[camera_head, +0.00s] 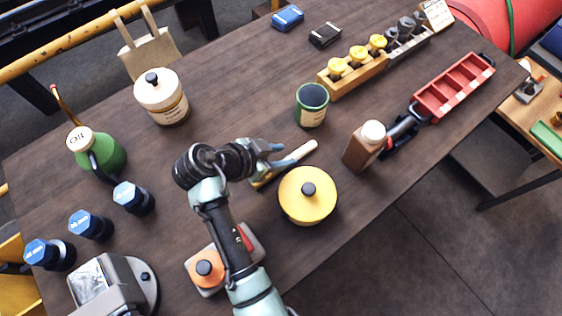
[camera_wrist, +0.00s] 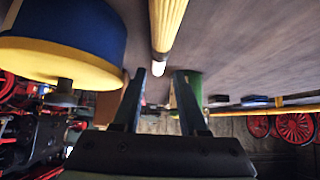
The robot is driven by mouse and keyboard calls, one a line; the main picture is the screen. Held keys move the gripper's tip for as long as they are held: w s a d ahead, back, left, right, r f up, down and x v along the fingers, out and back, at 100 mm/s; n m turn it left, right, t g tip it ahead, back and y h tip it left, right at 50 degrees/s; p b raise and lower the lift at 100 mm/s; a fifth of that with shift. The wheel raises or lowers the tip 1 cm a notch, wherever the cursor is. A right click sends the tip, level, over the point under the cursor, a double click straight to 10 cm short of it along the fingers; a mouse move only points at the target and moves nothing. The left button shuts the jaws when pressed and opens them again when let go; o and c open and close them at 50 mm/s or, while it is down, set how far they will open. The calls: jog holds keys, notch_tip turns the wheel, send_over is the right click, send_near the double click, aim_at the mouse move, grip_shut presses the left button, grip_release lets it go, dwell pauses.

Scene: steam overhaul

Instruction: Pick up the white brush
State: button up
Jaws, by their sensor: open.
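The white brush (camera_head: 299,154) lies on the dark wooden table, its cream handle pointing up and right. Its other end, near the yellow-lidded pot, is partly hidden by my gripper. My gripper (camera_head: 274,156) is open, low over the table beside the brush, at its left. In the wrist view, my gripper (camera_wrist: 159,74) shows two spread dark fingers with nothing held. A long ribbed yellowish piece with a pale end, seemingly the brush (camera_wrist: 167,25), runs down from the top edge toward the gap between the fingertips. I cannot tell whether a finger touches it.
The yellow-lidded pot (camera_head: 307,207) stands close below the brush; it also shows at left in the wrist view (camera_wrist: 65,50). A green cup (camera_head: 312,103) and brown bottle (camera_head: 363,148) stand up and right. The table's upper middle (camera_head: 235,75) is clear.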

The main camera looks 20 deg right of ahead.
aim_at(296, 154)
jog(key=p+x, duration=0.1)
jog(key=x, duration=0.4)
jog(key=shift+d, duration=0.1)
jog(key=shift+r, duration=0.1)
grip_shut()
